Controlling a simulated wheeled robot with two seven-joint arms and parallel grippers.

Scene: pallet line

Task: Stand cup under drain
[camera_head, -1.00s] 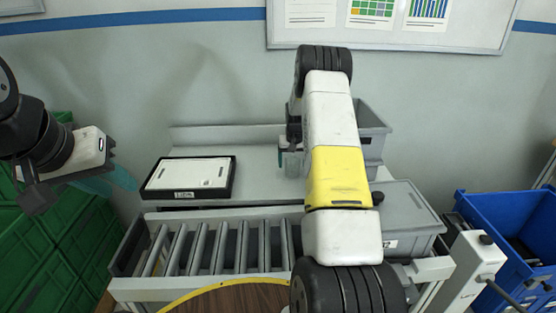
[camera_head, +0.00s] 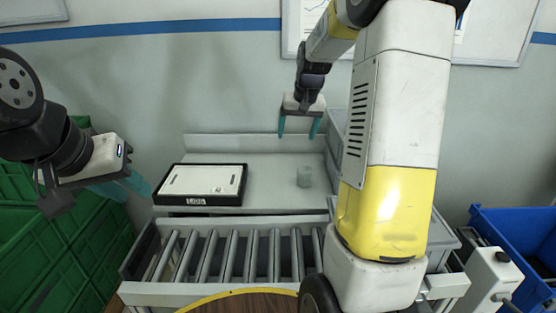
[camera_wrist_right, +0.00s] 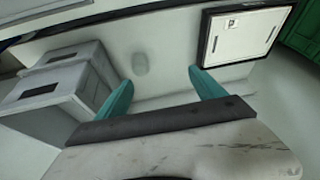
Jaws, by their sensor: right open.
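I cannot make out a drain.
The black-framed tray (camera_head: 239,199) with a white panel lies left on the bench (camera_head: 275,155). A roller conveyor (camera_head: 235,290) runs in front. Green crates (camera_head: 85,228) stand at left, a blue bin (camera_head: 505,217) at right. Grey bins are partly hidden behind my right arm.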

